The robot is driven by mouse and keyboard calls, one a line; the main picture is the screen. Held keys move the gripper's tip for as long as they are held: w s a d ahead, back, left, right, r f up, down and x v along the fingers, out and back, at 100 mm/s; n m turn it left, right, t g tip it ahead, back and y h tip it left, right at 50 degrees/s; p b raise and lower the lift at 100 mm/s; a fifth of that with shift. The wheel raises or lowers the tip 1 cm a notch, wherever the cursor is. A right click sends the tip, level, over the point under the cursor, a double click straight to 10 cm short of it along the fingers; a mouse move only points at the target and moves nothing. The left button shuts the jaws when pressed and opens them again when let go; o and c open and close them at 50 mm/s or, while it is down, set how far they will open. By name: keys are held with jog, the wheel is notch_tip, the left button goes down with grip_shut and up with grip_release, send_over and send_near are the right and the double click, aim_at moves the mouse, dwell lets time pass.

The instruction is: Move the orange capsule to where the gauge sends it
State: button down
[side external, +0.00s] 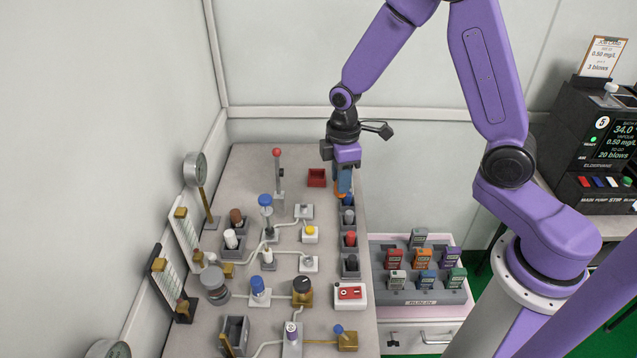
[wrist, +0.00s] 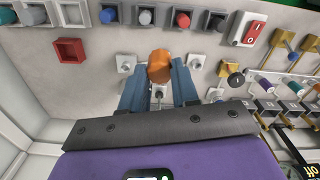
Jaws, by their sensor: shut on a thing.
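My gripper (side external: 343,184) is shut on the orange capsule (wrist: 159,66), which sits between its two blue fingers in the wrist view. In the side view it hangs at the far right part of the bench, close to the back end of the row of grey holders (side external: 350,240). Only a little of the orange shows there, and the gap below it is hard to judge. A round gauge (side external: 195,168) stands on a post at the bench's left; its reading is too small to tell. A second round gauge (side external: 108,349) is cut off at the bottom edge.
An empty red square tray (side external: 316,178) lies left of my gripper. Levers, knobs and valves crowd the bench (side external: 250,157). A rack (side external: 434,298) of coloured handheld testers stands to the right. A black machine (side external: 592,130) with a lit screen is farther right.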

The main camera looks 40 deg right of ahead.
jog(key=w+d, duration=0.5)
jog(key=d, duration=0.4)
jog(key=shift+w+d+f, duration=0.3)
jog(key=shift+w+f, duration=1.8)
jog(key=shift+w, duration=0.3)
jog(key=shift+w+d+f, duration=0.35)
jog(key=shift+w+f, duration=1.75)
jog(key=shift+w, duration=0.25)
jog(key=shift+w+d+f, duration=0.3)
jog(key=shift+w+f, duration=1.8)
jog(key=shift+w, duration=0.3)
jog(key=shift+f, duration=0.1)
jog(key=c, duration=0.8)
grip_release()
jog(key=shift+c, duration=0.2)
notch_tip(320, 180, up, 12)
